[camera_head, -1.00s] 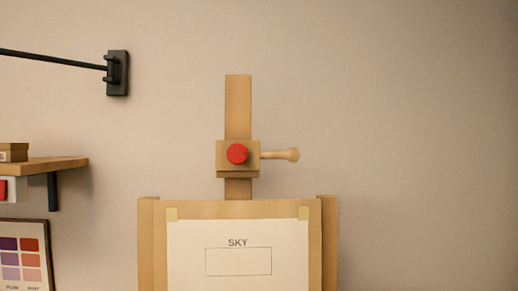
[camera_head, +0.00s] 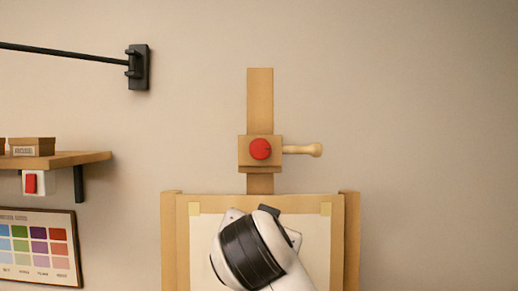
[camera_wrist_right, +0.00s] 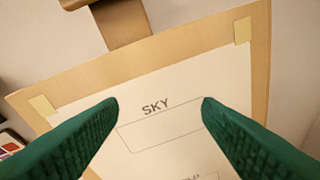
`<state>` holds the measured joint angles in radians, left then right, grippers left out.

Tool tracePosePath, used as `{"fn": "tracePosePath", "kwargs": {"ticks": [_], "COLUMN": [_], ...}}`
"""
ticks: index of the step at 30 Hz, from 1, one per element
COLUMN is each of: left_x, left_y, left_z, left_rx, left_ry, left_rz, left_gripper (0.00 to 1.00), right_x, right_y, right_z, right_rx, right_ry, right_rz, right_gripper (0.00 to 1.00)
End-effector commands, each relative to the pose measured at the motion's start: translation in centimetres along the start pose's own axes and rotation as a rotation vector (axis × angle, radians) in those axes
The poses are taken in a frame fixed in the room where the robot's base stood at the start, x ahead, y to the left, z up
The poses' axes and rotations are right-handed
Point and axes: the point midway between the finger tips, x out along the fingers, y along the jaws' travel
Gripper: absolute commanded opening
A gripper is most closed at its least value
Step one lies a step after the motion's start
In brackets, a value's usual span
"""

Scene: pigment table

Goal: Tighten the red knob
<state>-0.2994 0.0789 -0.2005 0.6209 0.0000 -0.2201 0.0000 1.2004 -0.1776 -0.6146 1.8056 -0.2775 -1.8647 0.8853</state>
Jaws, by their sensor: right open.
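The red knob (camera_head: 260,149) sits on the front of a wooden block (camera_head: 245,158) on the easel's upright post (camera_head: 260,100). A wooden peg handle (camera_head: 304,150) sticks out to the right of the block. My right gripper (camera_wrist_right: 160,103) shows as two green fingers, wide apart with nothing between them, in front of the paper marked SKY (camera_wrist_right: 190,85). The knob is out of the right wrist view. In the head view a white and black link of my arm covers part of the paper, below the knob. My left gripper is not in view.
A wooden shelf (camera_head: 70,160) with small boxes is on the left wall, with a red switch (camera_head: 30,183) under it. A colour chart (camera_head: 40,248) hangs below. A black rod and bracket (camera_head: 138,68) are at upper left. The wall right of the easel is clear.

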Motion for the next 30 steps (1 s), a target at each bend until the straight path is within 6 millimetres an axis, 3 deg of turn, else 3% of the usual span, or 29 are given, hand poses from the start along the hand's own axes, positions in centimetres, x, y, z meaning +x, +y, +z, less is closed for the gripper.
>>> {"fn": "tracePosePath", "kwargs": {"ticks": [1,4,7,11,17,30], "left_x": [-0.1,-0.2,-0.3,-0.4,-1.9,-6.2], "left_y": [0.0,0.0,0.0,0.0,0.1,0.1], "left_z": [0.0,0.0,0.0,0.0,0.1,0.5], "left_rx": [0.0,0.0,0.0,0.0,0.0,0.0], "left_ry": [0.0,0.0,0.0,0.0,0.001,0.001], "left_rz": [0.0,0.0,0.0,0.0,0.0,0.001], "left_gripper": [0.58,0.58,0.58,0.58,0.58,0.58], "right_x": [-2.6,-6.7,-9.4,-11.0,-9.0,-1.2], "right_y": [1.8,3.9,5.1,5.7,5.8,5.9], "right_z": [3.0,6.7,8.7,9.9,10.9,13.1], "right_rx": [0.026,0.078,0.114,0.137,0.139,0.136], "right_ry": [-0.073,-0.175,-0.242,-0.28,-0.282,-0.282], "right_rz": [0.011,0.021,0.028,0.032,0.027,0.03], "right_gripper": [0.59,0.59,0.59,0.59,0.59,0.59]}}
